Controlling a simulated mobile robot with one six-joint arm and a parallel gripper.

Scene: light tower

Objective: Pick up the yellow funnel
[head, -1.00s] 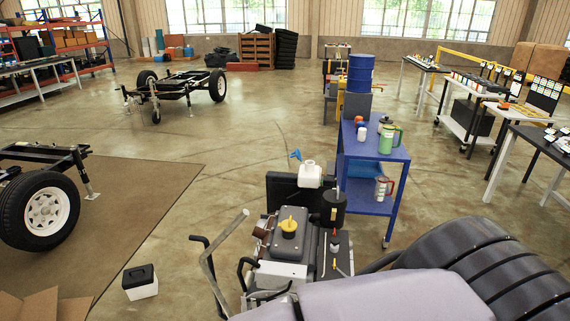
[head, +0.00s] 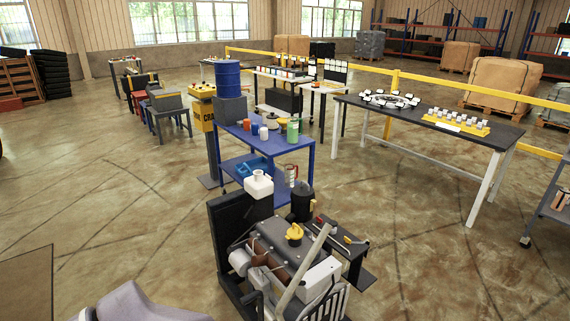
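A small yellow piece (head: 294,234) sits upright on top of the grey engine unit (head: 283,247). It is too small to tell whether it is the funnel or a tank cap. I see no other thing that is clearly a yellow funnel. A white container (head: 258,187) and a black canister (head: 302,203) are at the unit's far side. My gripper is not in view.
A blue trolley (head: 270,147) behind the unit holds a green jug (head: 293,132), small pots and a lower-shelf jug (head: 291,173). A blue drum (head: 228,78) stands beyond it. A black-topped table (head: 432,118) is at right. Floor between is clear.

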